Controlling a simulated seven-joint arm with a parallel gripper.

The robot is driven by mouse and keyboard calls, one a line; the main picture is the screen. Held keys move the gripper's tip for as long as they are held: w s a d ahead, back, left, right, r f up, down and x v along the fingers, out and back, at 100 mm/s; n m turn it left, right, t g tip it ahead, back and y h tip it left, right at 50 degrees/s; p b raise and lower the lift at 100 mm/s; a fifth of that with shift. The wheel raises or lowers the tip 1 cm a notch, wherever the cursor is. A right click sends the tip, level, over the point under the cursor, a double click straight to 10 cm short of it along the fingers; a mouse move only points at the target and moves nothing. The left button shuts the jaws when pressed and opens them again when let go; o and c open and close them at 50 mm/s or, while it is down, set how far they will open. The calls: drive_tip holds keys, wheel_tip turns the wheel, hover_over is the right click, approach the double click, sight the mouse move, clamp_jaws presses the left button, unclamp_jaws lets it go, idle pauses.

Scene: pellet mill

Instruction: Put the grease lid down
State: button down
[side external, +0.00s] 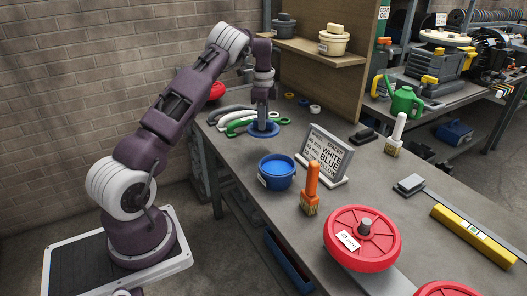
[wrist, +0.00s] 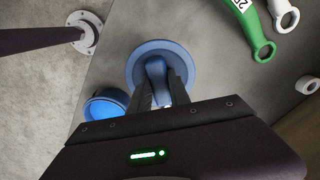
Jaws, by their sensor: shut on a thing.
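The grease lid (side external: 251,130) is a round blue disc with an upright grip in its middle. My gripper (side external: 263,118) points down and is shut on that grip. In the wrist view the lid (wrist: 136,65) lies level beyond the fingers (wrist: 163,95), which hide part of it. The lid is at or just above the bench top; I cannot tell whether it touches. The blue grease tub (side external: 277,174) stands open on the bench, nearer the side camera and apart from the lid. Part of the tub (wrist: 100,108) shows at the left in the wrist view.
Green, white and grey spanner-like tools (side external: 236,125) lie just behind the lid. Small rings (side external: 315,109) lie to its right. A spacer sign (side external: 325,152), an orange-handled brush (side external: 311,190) and a red wheel (side external: 362,238) stand toward the front. Bare bench (side external: 305,130) lies right of the lid.

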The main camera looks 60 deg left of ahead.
sight(263, 152)
wheel_tip(263, 152, down, 9)
drive_tip(key=shift+r, duration=0.1)
drive_tip(key=c, duration=1.2)
unclamp_jaws()
drive_tip(key=shift+f, duration=0.2)
